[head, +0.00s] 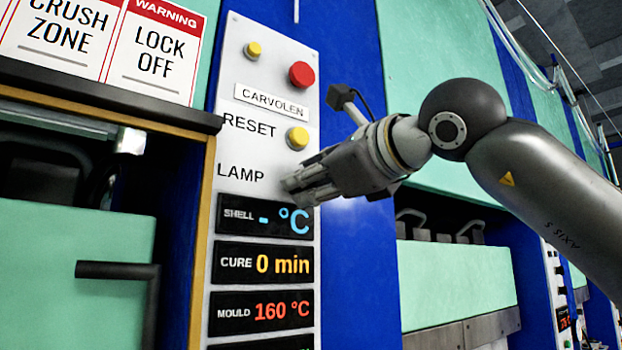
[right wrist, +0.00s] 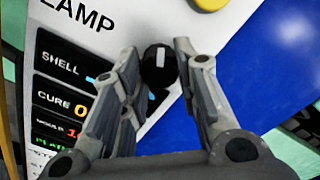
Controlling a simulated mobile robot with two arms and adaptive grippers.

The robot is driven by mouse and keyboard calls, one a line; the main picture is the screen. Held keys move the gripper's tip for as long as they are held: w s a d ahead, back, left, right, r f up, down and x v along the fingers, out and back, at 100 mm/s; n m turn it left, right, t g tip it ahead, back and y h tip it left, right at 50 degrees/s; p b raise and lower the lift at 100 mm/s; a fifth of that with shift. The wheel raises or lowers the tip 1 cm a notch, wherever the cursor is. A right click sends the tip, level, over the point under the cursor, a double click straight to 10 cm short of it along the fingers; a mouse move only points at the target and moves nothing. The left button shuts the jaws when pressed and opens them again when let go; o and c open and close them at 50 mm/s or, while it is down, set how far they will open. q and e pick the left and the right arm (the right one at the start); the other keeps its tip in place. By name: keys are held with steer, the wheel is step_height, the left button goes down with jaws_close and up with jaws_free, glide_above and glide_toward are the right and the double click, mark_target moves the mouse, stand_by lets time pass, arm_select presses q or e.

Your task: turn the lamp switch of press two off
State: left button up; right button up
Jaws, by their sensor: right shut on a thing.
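The lamp switch (right wrist: 159,65) is a round black knob with a white pointer mark, beside the LAMP label (head: 240,173) on the white control panel. In the right wrist view it sits between the fingertips of my right gripper (right wrist: 158,60), and its white mark runs nearly up and down in that picture. In the head view my right gripper (head: 294,186) reaches the panel from the right, and its fingers hide the knob. The gripper is shut on the knob. My left gripper is not in view.
Above the switch are a red button (head: 301,74), a small yellow button (head: 254,49) and the yellow RESET button (head: 297,138). Displays for shell, cure (head: 263,263) and mould (head: 262,311) lie below. A black handle (head: 117,270) sticks out at the lower left.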

stand_by(0.6)
steer(key=o, duration=1)
steer(key=shift+s, duration=0.15)
steer(key=v, duration=1.2)
